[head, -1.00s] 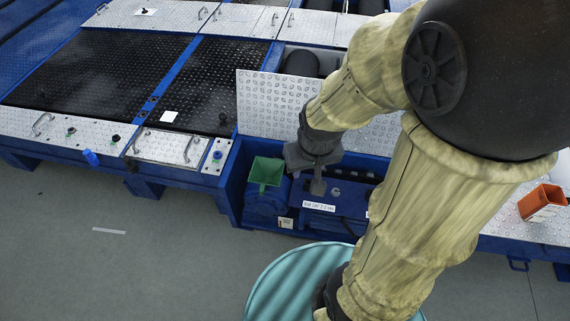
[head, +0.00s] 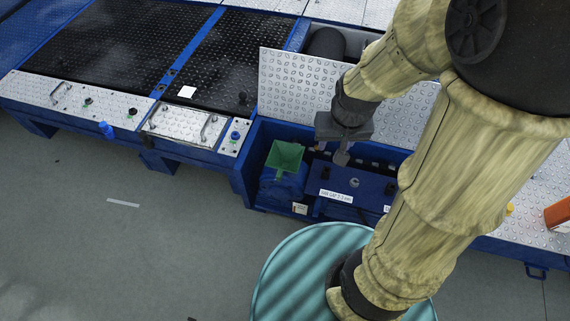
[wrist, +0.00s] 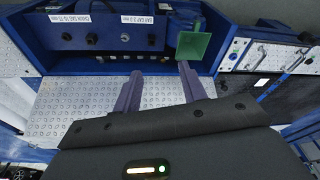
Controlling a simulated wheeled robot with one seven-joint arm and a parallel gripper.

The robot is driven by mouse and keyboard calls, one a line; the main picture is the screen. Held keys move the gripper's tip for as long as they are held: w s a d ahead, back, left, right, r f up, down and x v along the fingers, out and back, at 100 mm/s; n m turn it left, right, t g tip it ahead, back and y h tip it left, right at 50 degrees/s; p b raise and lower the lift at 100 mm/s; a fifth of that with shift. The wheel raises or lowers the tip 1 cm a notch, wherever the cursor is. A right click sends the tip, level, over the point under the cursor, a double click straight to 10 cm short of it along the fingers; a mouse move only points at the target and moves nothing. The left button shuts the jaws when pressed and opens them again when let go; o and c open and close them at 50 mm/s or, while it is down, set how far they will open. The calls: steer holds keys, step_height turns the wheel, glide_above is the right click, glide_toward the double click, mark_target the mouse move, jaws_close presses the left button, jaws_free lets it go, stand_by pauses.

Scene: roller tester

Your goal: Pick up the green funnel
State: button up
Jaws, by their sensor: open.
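The green funnel (head: 285,155) stands mouth up on a blue housing inside the blue open bay, left of my gripper (head: 342,152) in the head view. In the wrist view the funnel (wrist: 194,45) is near the top, just beyond the tip of the right finger. My gripper's two fingers (wrist: 158,90) are apart with nothing between them. A gap between the funnel and the gripper shows in the head view. The funnel's lower end is partly hidden in the wrist view.
A raised tread-plate lid (head: 292,85) stands behind the bay. A labelled blue box (head: 350,183) is right of the funnel. An orange container (head: 558,214) sits on the plate at the far right. Grey floor (head: 120,240) lies open in front of the machine.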

steer(key=w+a+f+m+g+b, duration=0.1)
steer(key=w+a+f+b, duration=0.1)
steer(key=w+a+f, duration=0.4)
steer(key=m+g+b, duration=0.1)
steer(key=m+b, duration=0.1)
glide_above(280, 175)
step_height(280, 175, down, 11)
steer(key=shift+r, duration=0.15)
step_height(280, 175, down, 12)
steer(key=b, duration=0.5)
steer(key=shift+b, duration=0.4)
steer(key=f+b, duration=0.2)
steer(key=f, duration=0.1)
steer(key=f+b, duration=0.1)
steer(key=f, duration=0.1)
steer(key=shift+w+a+f+b, duration=0.1)
steer(key=shift+w+f+b, duration=0.15)
steer(key=shift+w+b, duration=0.15)
